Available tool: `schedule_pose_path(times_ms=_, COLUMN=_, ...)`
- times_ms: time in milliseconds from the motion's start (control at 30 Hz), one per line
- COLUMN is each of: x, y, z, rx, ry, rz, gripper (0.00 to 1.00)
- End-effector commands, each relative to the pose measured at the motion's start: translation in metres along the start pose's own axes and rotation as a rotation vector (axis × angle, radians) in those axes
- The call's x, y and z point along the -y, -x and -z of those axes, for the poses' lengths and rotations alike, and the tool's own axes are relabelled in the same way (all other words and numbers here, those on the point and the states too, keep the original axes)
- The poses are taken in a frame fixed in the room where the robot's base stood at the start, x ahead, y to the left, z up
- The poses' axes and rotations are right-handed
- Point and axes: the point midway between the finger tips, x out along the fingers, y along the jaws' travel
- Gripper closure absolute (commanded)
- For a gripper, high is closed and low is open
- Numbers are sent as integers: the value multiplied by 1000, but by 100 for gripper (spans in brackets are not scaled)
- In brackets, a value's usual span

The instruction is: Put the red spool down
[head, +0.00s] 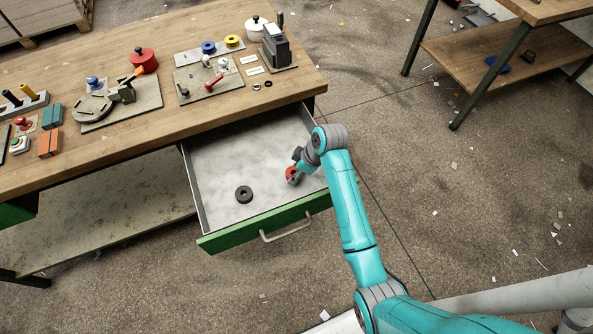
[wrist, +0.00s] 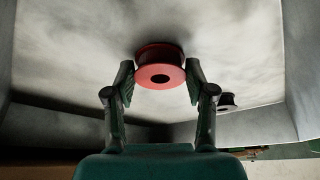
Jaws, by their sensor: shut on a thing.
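The red spool (head: 290,173) is inside the open drawer (head: 203,206), towards its right side. My gripper (head: 294,174) reaches down into the drawer and is shut on the red spool. In the wrist view the red spool (wrist: 160,76) sits between the two fingers of my gripper (wrist: 160,82), with its round end and centre hole facing the camera. The pale drawer floor is behind it. I cannot tell whether the spool touches the floor. My arm and gripper partly hide the spool in the head view.
A black spool (head: 243,194) lies on the drawer floor to the left, with bare floor around it. The drawer has raised walls and a green front (head: 235,238). The workbench (head: 180,120) above holds several tools and parts. Another table (head: 470,55) stands at the upper right.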

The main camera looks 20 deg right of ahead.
Motion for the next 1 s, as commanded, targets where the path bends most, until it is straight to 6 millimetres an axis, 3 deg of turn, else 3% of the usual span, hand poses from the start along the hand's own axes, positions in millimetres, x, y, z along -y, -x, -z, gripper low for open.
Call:
schedule_pose_path(times_ms=33, x=0, y=-1, z=-1, rx=0, ry=0, rz=1, gripper=66)
schedule_pose_path(times_ms=67, x=0, y=-2, z=-1, rx=0, ry=0, rz=0, gripper=43)
schedule_pose_path(times_ms=167, x=0, y=-1, z=-1, rx=0, ry=0, rz=0, gripper=20)
schedule_pose_path(times_ms=567, x=0, y=3, z=0, rx=0, ry=0, rz=0, gripper=20)
schedule_pose_path(times_ms=767, x=-1, y=32, z=1, rx=-1, ry=0, rz=-4, gripper=20)
schedule_pose_path(times_ms=1000, x=-1, y=81, z=1, rx=-2, ry=-1, rz=-4, gripper=20)
